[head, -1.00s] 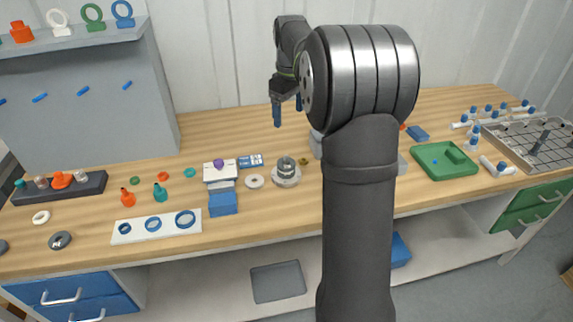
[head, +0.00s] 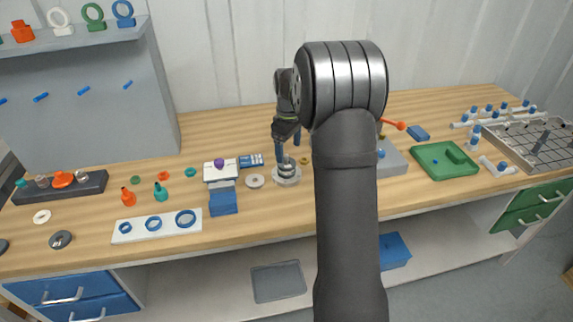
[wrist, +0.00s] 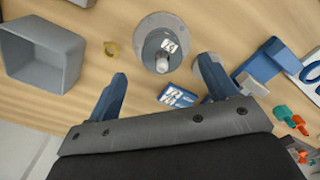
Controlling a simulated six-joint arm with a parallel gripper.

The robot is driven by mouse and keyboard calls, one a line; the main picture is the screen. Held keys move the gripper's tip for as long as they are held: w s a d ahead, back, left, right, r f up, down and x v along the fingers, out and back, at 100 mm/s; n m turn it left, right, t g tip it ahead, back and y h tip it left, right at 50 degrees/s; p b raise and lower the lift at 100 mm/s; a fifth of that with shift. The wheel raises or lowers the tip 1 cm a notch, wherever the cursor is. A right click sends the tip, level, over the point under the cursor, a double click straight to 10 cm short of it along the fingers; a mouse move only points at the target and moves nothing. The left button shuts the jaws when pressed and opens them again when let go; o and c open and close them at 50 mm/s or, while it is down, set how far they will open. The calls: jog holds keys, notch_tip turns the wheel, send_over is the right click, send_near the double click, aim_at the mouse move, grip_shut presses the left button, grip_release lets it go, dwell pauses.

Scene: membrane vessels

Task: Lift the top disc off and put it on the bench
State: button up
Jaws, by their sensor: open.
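A round grey metal vessel (head: 287,174) with a wide base flange and a stepped, stacked top stands on the wooden bench (head: 240,130). It also shows in the wrist view (wrist: 160,40), seen from above, with a small bright post and a marked label at its centre. I cannot tell the separate discs of the stack apart. My gripper (head: 289,151) is open with blue fingers, just above the vessel in the head view.
A pale ring (head: 255,181) lies left of the vessel and a small yellow ring (head: 305,160) right of it. A blue-and-white card (head: 251,160) lies behind. A blue block (head: 223,203) sits front left. A grey box (head: 393,163) stands to the right.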

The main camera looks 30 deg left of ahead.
aim_at(288, 159)
notch_tip(288, 159, down, 5)
jog(key=c, duration=1.1)
